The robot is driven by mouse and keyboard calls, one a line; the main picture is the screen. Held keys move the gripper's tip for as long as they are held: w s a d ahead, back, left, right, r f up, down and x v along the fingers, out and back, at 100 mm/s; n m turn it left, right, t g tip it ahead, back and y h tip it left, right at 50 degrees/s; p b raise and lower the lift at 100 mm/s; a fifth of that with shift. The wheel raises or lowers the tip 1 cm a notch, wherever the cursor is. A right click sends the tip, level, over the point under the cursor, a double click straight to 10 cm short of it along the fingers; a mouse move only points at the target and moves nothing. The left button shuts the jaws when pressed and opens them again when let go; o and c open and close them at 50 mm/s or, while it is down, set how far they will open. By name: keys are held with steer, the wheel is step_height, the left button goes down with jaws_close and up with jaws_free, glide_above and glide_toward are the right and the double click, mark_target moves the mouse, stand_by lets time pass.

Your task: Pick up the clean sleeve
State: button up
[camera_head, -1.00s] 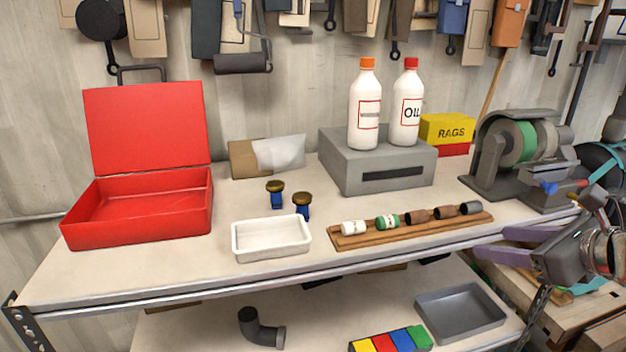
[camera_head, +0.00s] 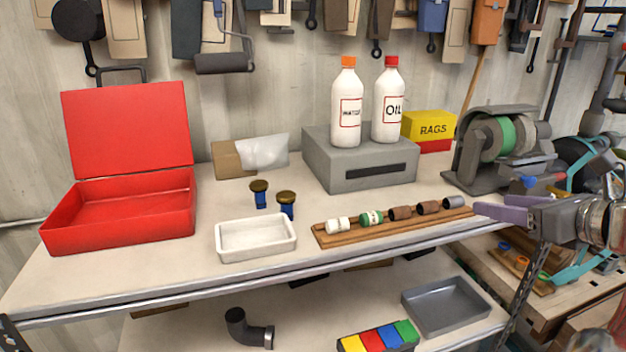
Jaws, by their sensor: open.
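A wooden rack (camera_head: 345,238) on the bench top holds several short sleeves in a row. From left to right they are a white one (camera_head: 338,226), a green-and-white one (camera_head: 371,218), two brown rusty-looking ones (camera_head: 401,213) (camera_head: 428,207), and a smooth grey one (camera_head: 454,202) at the right end. The grey one looks the cleanest metal sleeve. My gripper (camera_head: 500,201), with purple fingers, is open and empty. It reaches in from the right, with its near fingertip just right of the grey sleeve and apart from it.
A bench grinder (camera_head: 480,165) stands behind my gripper. A grey block (camera_head: 320,165) carries two bottles (camera_head: 346,105) (camera_head: 388,103). A white tray (camera_head: 255,253), two blue-handled brushes (camera_head: 260,195) (camera_head: 286,206) and an open red box (camera_head: 120,235) stand left. Clear bench lies between rack and block.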

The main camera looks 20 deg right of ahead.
glide_toward(456, 198)
steer(key=shift+x, duration=1.65)
steer(key=shift+d, duration=0.15)
steer(key=shift+w, duration=0.1)
steer(key=shift+x, duration=2.55)
steer(key=shift+f, duration=0.1)
steer(key=shift+c, duration=0.3)
steer(key=c, duration=1.1)
steer(key=shift+c, duration=0.2)
step_height(456, 198, up, 10)
